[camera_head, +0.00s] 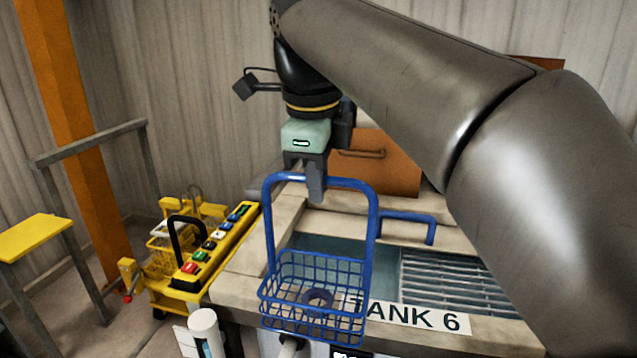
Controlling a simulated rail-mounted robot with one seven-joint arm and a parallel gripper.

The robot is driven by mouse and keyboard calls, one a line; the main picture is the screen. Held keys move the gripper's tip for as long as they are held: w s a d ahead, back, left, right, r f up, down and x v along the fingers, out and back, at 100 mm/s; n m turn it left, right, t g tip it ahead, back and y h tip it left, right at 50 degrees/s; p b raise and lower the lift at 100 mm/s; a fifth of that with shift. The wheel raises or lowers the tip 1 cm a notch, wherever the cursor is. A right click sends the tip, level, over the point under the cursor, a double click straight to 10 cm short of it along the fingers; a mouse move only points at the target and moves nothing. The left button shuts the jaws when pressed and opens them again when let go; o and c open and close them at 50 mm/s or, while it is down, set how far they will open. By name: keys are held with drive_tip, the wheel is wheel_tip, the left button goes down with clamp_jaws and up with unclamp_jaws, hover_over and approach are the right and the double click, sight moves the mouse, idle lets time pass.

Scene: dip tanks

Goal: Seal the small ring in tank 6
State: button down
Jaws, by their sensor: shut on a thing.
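My gripper (315,183) is shut on the top bar of the handle of a blue wire basket (312,285). The basket hangs upright at the front of tank 6 (480,308), overlapping its front rim in the picture; I cannot tell its exact height. A small dark ring (317,298) lies on the basket floor, seen through the mesh. The "TANK 6" label is partly hidden behind the basket. Liquid shows in the tank behind the basket, with a grey slatted grate on the right.
A yellow button panel (217,246) with coloured buttons and a black handle stands left of the tank. A blue handle (408,222) stands at the tank's back edge. A brown box (375,165) sits behind. A white cylinder (203,330) is at the front left.

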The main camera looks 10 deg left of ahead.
drive_tip(key=w+d+p, duration=0.3)
drive_tip(key=w+p, duration=0.7)
drive_tip(key=w, duration=0.9)
wheel_tip(320, 180, down, 24)
drive_tip(key=b, duration=1.7)
drive_tip(key=shift+w+a, duration=0.25)
drive_tip(key=shift+w, duration=0.05)
drive_tip(key=shift+a+p, duration=0.1)
drive_tip(key=shift+p, duration=0.7)
